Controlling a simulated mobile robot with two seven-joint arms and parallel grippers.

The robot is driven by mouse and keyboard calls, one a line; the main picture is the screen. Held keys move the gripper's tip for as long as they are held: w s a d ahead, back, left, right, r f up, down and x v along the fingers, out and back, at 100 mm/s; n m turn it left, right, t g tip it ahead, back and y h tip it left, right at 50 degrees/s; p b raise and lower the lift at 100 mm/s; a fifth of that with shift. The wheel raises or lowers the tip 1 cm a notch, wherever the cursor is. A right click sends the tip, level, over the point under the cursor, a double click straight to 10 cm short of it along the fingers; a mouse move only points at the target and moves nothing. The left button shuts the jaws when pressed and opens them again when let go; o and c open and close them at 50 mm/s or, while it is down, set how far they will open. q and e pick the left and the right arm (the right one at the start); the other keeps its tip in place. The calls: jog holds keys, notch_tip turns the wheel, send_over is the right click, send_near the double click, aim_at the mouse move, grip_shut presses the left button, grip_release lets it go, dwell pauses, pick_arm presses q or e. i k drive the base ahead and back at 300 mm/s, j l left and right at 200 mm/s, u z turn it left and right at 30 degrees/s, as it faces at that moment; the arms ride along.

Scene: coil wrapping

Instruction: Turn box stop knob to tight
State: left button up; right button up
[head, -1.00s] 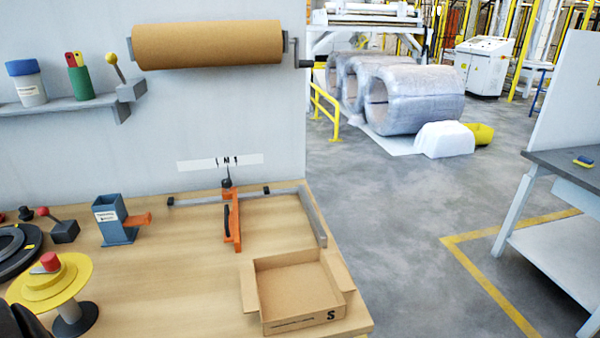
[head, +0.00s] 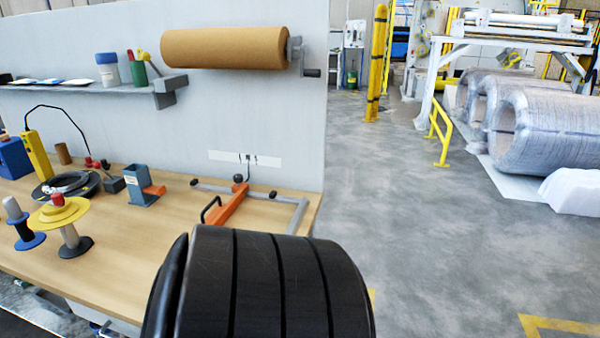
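The box stop stands on the wooden bench in the head view: a grey rail frame (head: 300,214) with an orange bar (head: 230,205) lying across it. A small dark round knob (head: 238,178) shows at the back end of the orange bar, below a white marked strip (head: 246,159) on the wall panel. A black handle loop (head: 210,209) is at the left of the orange bar. The knob's pointer or setting is too small to read. Neither gripper's fingers show. A large black ribbed part of my arm covers the front of the bench.
A brown paper roll (head: 225,48) with a crank hangs on the panel. A blue-grey dispenser (head: 143,186) and a yellow spool stand (head: 59,213) stand left of the stop. Wrapped coils (head: 548,125) lie across the open floor at right.

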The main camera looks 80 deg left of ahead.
aim_at(238, 178)
jog(key=i+j+u, duration=0.15)
jog(key=u, duration=0.3)
jog(key=i+u, duration=0.6)
jog(key=u, duration=0.25)
jog(key=i+l+u, duration=0.15)
jog(key=u, duration=0.25)
jog(key=i, duration=0.1)
